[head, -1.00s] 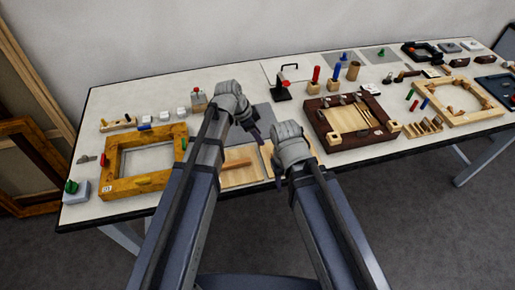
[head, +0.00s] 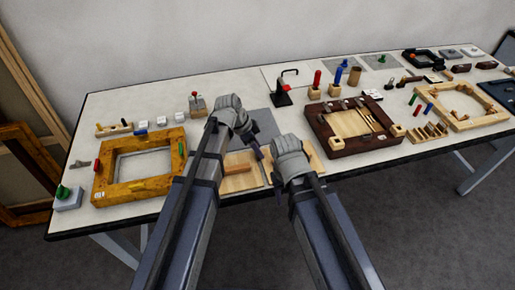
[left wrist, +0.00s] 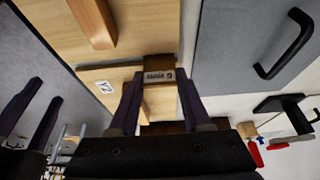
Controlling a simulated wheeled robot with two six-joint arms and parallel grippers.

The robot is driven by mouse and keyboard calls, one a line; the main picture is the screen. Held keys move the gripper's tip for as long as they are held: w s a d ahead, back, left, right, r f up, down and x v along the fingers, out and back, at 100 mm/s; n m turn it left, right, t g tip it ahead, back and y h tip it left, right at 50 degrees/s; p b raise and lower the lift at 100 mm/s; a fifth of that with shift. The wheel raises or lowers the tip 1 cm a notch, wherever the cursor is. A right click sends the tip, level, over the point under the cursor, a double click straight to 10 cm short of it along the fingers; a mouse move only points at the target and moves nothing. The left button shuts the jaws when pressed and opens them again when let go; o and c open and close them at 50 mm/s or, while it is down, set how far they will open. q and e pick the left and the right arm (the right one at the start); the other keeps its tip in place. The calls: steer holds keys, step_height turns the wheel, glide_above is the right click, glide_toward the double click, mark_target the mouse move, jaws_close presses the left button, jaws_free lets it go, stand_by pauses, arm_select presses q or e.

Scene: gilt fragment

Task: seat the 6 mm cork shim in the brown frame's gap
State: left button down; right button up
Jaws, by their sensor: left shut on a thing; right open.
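The dark brown frame (head: 371,146) lies on the table right of centre in the head view, with a pale panel and several small fittings inside. I cannot make out its gap. My left gripper (head: 258,149) is left of this frame, over the pale boards. In the left wrist view its fingers (left wrist: 159,88) are shut on a small brown block, the cork shim (left wrist: 158,62), whose pale label appears to read 6 mm. The shim is hidden in the head view. My right gripper (head: 282,190) is open near the table's front edge; its dark fingers also show in the left wrist view (left wrist: 32,108).
A gilt frame (head: 110,188) lies at the left and a pale wood frame (head: 490,119) at the right. A pale board with a brown bar (head: 238,169) lies beside my left arm. A black stand (head: 282,97) and upright coloured handles (head: 317,78) stand behind.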

arm_select(q)
steer(key=shift+c, duration=1.8)
jaws_free()
steer(key=shift+f, duration=0.1)
